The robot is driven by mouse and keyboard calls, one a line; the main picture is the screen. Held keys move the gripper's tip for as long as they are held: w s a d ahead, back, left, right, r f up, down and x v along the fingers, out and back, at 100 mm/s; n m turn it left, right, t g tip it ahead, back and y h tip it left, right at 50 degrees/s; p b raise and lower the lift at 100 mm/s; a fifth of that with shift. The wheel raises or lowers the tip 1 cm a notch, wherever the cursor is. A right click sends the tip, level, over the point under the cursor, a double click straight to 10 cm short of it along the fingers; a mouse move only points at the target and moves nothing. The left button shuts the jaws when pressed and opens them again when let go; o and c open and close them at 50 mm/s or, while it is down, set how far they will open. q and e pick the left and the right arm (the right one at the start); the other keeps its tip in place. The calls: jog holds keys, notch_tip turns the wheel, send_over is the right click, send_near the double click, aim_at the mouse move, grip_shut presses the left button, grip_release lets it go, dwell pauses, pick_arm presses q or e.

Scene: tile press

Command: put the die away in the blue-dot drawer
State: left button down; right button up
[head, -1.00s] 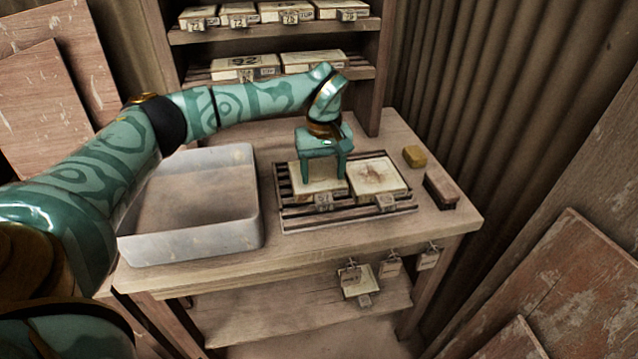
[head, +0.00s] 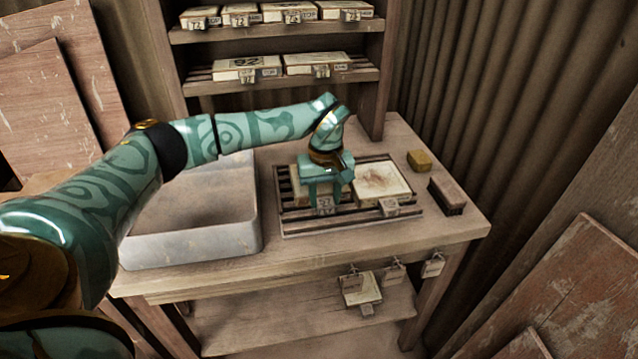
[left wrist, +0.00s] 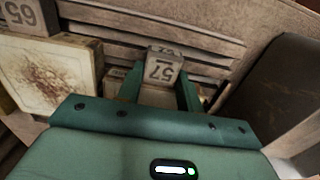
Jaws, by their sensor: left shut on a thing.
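My left gripper (head: 327,192) is low over the left part of the slatted rack on the bench, around a pale square die (head: 299,186). It is shut on this die, which is largely hidden beneath the hand. No blue-dot drawer is in view. My right gripper is not in view.
A grey basin (head: 190,245) stands left of the slatted rack (head: 290,229). A yellow block (head: 419,160) and a dark brush-like block (head: 446,196) lie at the right. Shelves (head: 280,84) behind hold several dies. Tags hang from the bench's front edge.

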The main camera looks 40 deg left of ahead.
pick_arm(q)
jog(key=shift+w+r+p, duration=0.1)
jog(key=shift+r+p, duration=0.25)
jog(key=shift+r, duration=0.25)
notch_tip(320, 180, up, 3)
jog(key=shift+p, duration=0.8)
jog(key=s+d+r+m+p, duration=0.2)
jog(key=s+d+r+m, duration=0.2)
jog(key=s+d, duration=0.3)
jog(key=s+d+r+m+p, duration=0.3)
jog(key=s+d+r+m, duration=0.2)
jog(key=s, duration=0.8)
jog(key=shift+s+d+r+m+p, duration=0.15)
jog(key=shift+d+m+p, duration=0.3)
jog(key=shift+d, duration=0.7)
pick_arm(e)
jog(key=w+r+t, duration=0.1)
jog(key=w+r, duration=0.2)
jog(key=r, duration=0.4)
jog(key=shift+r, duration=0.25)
